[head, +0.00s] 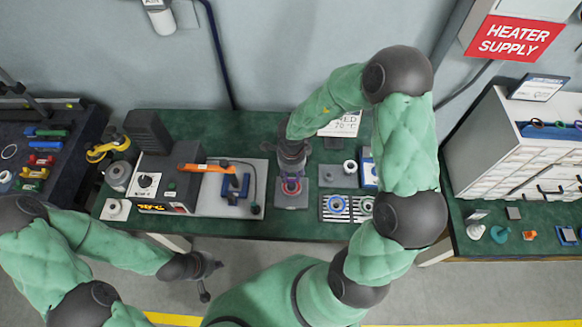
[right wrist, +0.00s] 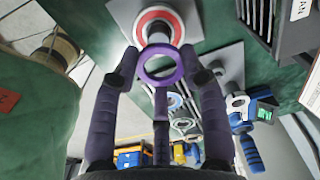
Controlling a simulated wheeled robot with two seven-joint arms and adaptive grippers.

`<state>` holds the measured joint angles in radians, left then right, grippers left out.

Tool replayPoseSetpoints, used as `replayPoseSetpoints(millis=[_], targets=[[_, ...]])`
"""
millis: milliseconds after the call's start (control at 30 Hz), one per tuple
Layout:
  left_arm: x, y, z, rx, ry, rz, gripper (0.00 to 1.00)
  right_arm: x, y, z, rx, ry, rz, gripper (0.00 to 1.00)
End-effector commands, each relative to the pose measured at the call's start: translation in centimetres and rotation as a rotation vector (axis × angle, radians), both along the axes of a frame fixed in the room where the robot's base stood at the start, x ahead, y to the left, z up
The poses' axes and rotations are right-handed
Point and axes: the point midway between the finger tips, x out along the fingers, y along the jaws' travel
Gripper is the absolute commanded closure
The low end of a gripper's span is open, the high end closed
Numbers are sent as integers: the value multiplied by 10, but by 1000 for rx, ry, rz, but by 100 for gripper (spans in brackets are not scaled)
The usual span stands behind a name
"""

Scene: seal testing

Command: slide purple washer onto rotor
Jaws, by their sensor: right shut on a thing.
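The purple washer (right wrist: 160,48) is a flat ring held upright among the fingertips of my right gripper (right wrist: 160,64). My right gripper (head: 291,178) reaches down over the rotor's grey plate in the head view. The rotor (right wrist: 160,14) shows red and white rings around a grey centre, just beyond the washer in the right wrist view. The washer overlaps the rotor's lower edge there; I cannot tell the gap between them. In the head view the gripper partly hides the rotor (head: 291,189). My left gripper (head: 210,281) is open and empty, off the table's front edge.
A grey plate (head: 291,205) lies under the rotor. Left of it is a soldering-type station (head: 170,185) with an orange-handled tool (head: 205,167). Right of it, a striped rack (head: 326,215) holds blue and white rings. A white drawer cabinet (head: 480,160) stands at right.

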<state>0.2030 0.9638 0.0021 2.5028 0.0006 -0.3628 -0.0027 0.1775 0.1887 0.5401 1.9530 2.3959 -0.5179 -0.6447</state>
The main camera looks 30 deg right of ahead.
Motion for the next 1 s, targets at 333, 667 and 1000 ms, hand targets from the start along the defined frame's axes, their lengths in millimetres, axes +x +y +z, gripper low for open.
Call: replayPoseSetpoints(millis=[333, 667, 1000], targets=[[-1, 0, -13, 0, 2, -2, 100, -2, 1, -10, 1, -1, 22, 89], [-1, 0, -46, 0, 1, 0, 100, -2, 1, -31, 1, 1, 21, 89], [-1, 0, -69, 0, 1, 0, 100, -2, 1, -44, 1, 1, 20, 89]])
